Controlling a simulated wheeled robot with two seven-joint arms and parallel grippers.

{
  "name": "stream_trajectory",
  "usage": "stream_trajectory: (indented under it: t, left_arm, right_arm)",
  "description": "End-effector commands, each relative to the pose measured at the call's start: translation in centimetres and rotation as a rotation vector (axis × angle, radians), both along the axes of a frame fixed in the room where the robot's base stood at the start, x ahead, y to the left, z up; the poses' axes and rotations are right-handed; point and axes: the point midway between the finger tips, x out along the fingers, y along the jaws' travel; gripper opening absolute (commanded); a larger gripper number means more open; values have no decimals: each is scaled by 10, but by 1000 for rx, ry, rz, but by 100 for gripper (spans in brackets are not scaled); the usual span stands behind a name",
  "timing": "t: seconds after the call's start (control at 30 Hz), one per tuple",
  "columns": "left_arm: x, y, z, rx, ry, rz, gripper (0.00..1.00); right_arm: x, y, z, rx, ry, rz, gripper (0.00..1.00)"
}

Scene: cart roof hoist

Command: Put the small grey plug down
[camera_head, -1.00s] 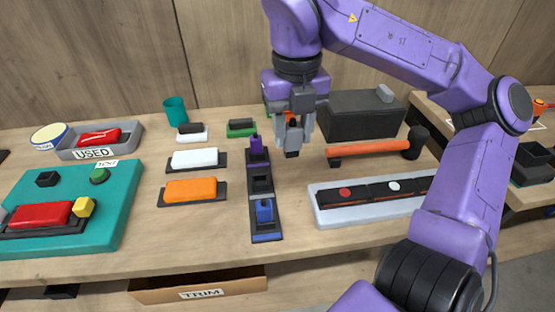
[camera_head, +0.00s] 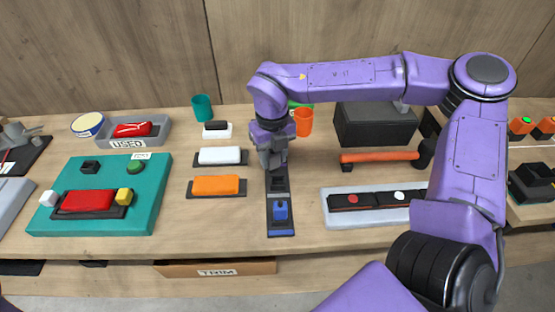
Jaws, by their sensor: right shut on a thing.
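My right gripper (camera_head: 273,163) points down over the far part of the narrow dark rack (camera_head: 281,231). It is shut on the small grey plug, which its fingers and body largely hide here. The rack's middle slot (camera_head: 279,184) looks dark and empty. A blue plug (camera_head: 281,211) stands in the near slot. The purple plug at the far end of the rack is hidden behind the gripper. I cannot tell whether the grey plug touches the rack. My left gripper is not in view.
Left of the rack lie an orange block (camera_head: 216,185) and a white block (camera_head: 219,155). An orange cup (camera_head: 303,122) stands close behind the gripper. Right are a hammer (camera_head: 380,156), a pale tray (camera_head: 375,219) and a dark box (camera_head: 376,127).

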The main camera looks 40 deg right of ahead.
Motion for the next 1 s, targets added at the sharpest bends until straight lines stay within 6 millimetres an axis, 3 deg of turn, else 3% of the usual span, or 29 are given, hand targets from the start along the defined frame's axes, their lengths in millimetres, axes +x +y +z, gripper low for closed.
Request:
stream_trajectory:
  t: [0.2, 0.33, 0.8, 0.83, 0.9, 1.0]
  left_arm:
    - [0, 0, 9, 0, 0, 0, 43]
    - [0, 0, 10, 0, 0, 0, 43]
    - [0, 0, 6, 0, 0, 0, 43]
    - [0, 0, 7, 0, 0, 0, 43]
    - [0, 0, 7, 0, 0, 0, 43]
    - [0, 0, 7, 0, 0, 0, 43]
  right_arm:
    - [2, -18, -26, -1, 4, -1, 0]
    - [2, -17, -47, -1, 2, -1, 0]
    - [2, -17, -57, 0, 0, -2, 0]
    - [2, -17, -56, 0, -1, -2, 46]
    - [2, -17, -56, 0, -1, -2, 65]
    - [2, -17, -56, 0, -1, -2, 65]
